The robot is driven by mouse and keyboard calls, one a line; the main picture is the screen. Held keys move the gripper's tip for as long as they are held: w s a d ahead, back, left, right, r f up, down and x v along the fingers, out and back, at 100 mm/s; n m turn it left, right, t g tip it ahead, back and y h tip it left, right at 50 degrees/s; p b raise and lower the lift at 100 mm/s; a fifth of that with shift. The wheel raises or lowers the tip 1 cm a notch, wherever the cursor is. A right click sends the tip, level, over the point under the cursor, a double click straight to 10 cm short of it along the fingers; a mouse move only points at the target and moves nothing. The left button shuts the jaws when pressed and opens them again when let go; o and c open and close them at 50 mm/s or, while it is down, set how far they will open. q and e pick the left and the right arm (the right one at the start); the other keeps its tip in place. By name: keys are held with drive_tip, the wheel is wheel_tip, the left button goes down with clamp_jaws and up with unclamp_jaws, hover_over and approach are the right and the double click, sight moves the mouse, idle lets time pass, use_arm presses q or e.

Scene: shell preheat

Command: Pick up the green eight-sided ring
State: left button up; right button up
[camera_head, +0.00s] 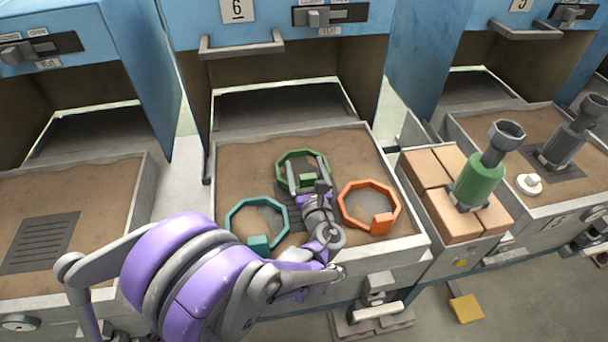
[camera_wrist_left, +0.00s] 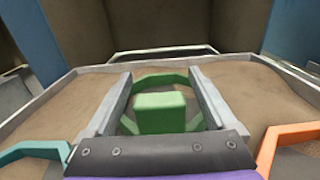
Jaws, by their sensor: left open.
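The green eight-sided ring (camera_head: 291,156) lies at the back middle of the sand tray, with a green block (camera_head: 308,177) on its near side. My left gripper (camera_head: 306,166) is open over the ring's near side, its two fingers on either side of the green block. In the left wrist view the green block (camera_wrist_left: 160,112) sits between the spread fingers, and the far arc of the green ring (camera_wrist_left: 160,80) shows beyond it. I cannot tell whether the fingers touch the block. My right gripper is not in view.
A teal ring (camera_head: 233,215) lies at the left and an orange ring (camera_head: 368,187) at the right, both close to my left arm. The tray's rim (camera_head: 405,205) surrounds the sand. Bricks (camera_head: 424,170) and a green-grey tool (camera_head: 480,180) stand right of it. A blue cabinet (camera_head: 290,30) overhangs behind.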

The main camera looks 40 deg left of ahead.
use_arm(q)
clamp_jaws()
idle(0.4)
drive_tip(key=shift+r, duration=0.1)
